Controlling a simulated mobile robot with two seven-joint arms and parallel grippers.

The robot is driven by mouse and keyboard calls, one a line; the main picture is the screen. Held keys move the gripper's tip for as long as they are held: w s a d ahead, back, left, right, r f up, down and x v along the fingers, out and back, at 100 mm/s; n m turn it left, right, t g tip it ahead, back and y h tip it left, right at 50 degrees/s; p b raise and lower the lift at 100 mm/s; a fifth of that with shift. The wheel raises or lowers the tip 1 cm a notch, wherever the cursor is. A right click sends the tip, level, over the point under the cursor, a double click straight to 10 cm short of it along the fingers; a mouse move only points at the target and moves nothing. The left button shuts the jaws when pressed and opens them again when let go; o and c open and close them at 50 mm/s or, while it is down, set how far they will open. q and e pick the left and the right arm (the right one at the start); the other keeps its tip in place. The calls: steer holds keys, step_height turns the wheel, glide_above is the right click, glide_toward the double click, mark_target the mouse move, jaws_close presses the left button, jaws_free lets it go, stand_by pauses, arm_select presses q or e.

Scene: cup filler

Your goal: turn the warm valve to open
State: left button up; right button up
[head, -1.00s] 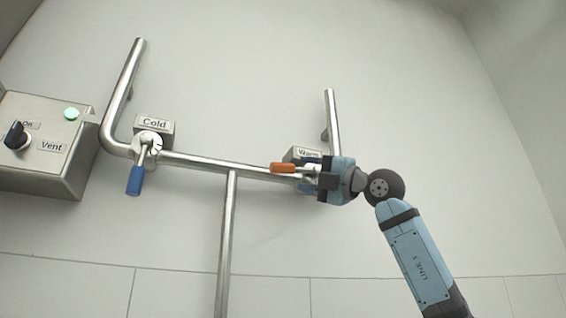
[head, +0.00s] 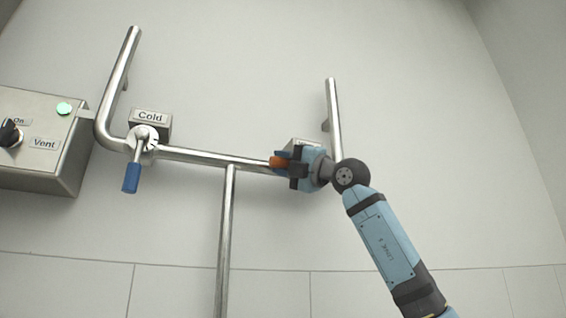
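The warm valve's orange handle (head: 278,162) points left, roughly level, along the horizontal steel pipe. Only its tip shows; my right gripper (head: 290,165) hides the rest and the valve body. The fingers are at the handle, close behind its tip. I cannot tell whether they are shut on it or still apart. The warm label block (head: 304,143) shows only as a sliver above the gripper. My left gripper is not in view.
The cold valve's blue handle (head: 131,178) hangs down at the left, under the Cold label (head: 150,116). A steel vent box (head: 50,165) with a black knob (head: 10,133) stands at the far left. A vertical pipe (head: 225,240) runs down the middle. The wall at right is clear.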

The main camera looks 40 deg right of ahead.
steer(key=shift+a+r+m+t+b, duration=0.15)
steer(key=shift+m+t+b, duration=0.3)
steer(key=shift+b, duration=0.65)
jaws_close()
steer(key=shift+r+m, duration=0.4)
steer(key=shift+m, duration=0.05)
steer(key=o, duration=1)
jaws_free()
steer(key=shift+c, duration=0.2)
steer(key=b+v, duration=0.5)
steer(key=v, duration=0.9)
